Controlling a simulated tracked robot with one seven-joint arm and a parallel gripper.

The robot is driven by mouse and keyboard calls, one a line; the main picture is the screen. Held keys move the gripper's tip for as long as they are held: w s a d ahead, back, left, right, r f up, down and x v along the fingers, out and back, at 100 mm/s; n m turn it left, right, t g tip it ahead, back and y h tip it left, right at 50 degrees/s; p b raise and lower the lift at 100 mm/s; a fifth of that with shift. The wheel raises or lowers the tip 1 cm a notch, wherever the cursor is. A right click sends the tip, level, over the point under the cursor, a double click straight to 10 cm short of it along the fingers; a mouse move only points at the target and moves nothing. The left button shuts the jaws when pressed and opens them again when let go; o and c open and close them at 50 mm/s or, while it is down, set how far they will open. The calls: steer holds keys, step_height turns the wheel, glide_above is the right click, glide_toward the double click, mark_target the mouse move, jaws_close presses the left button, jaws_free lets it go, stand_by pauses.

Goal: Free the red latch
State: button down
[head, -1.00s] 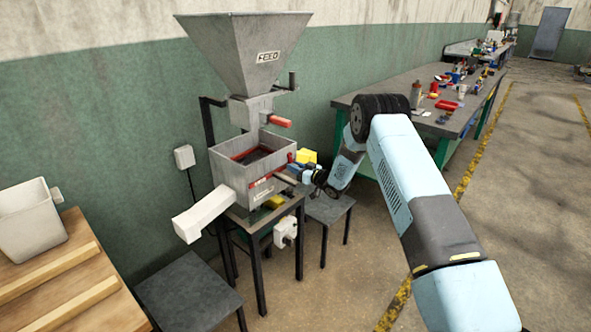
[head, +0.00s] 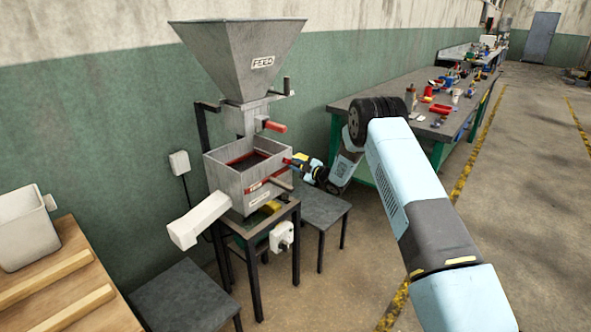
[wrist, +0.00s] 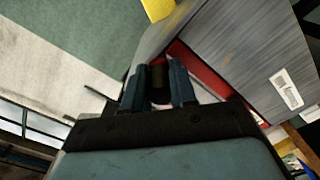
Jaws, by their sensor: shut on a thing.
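The grey sifter box (head: 232,182) stands on a small dark stand under the feed hopper. A red latch bar (head: 257,185) runs along its front side, and a red end (head: 287,161) sticks out at its right corner. My gripper (head: 293,162) is at that corner. In the wrist view my gripper (wrist: 160,82) has its two blue fingers on either side of a short dark grip (wrist: 159,84). Beyond it a red bar (wrist: 198,70) lies along the grey wall. The grip appears to belong to the red latch, but the join is hidden.
A red handle (head: 275,126) sits below the hopper (head: 240,55). A white chute (head: 198,220) points front left. A dark stool (head: 322,207) stands to the right and another (head: 188,295) at front left. A cluttered workbench (head: 425,105) stands behind my arm.

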steer(key=r+n, duration=0.2)
steer(key=n, duration=0.1)
steer(key=shift+w, duration=0.25)
steer(key=shift+r+n, duration=0.25)
steer(key=shift+n, duration=0.45)
steer(key=shift+r+n, duration=0.2)
steer(key=shift+n, duration=0.5)
steer(key=c, duration=1)
jaws_free()
steer(key=shift+o, duration=0.2)
steer(key=shift+d+f, duration=0.1)
steer(key=shift+f, duration=0.05)
steer(key=shift+s+d, duration=0.15)
steer(key=shift+d, duration=0.1)
steer(key=v, duration=1.3)
